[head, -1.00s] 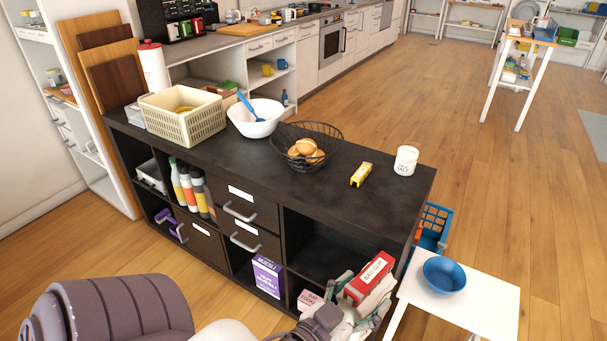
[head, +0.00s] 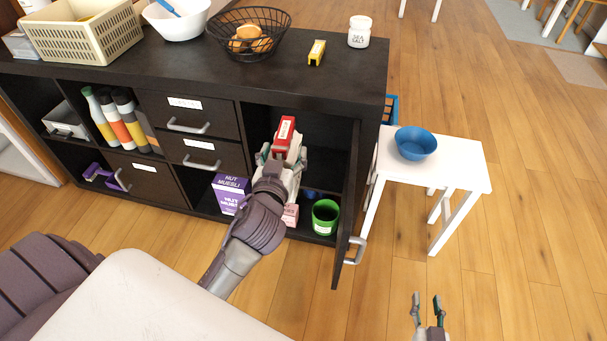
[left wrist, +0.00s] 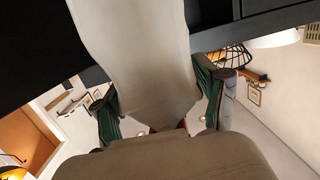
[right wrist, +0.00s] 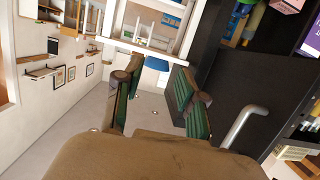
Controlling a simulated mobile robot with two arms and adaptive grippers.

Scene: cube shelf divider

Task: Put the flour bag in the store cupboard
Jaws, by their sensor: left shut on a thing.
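The flour bag (head: 284,132) is white below with a red top and a white label. My left gripper (head: 284,158) is shut around its sides and holds it upright in front of or in the opening of the store cupboard (head: 330,128); how deep it is I cannot tell. In the left wrist view the pale bag (left wrist: 135,45) fills the space between the fingers. The cupboard is the right-hand compartment of the dark unit, with its door (head: 347,210) swung open. My right gripper (head: 427,303) is open and empty, right of the door; it also shows in the right wrist view (right wrist: 150,100).
A green container (head: 325,217) and a pink box (head: 291,215) stand low in the cupboard, and a purple muesli box (head: 229,192) in the compartment left of it. A white stool (head: 455,173) with a blue bowl (head: 416,143) stands right of the door. Floor in front is clear.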

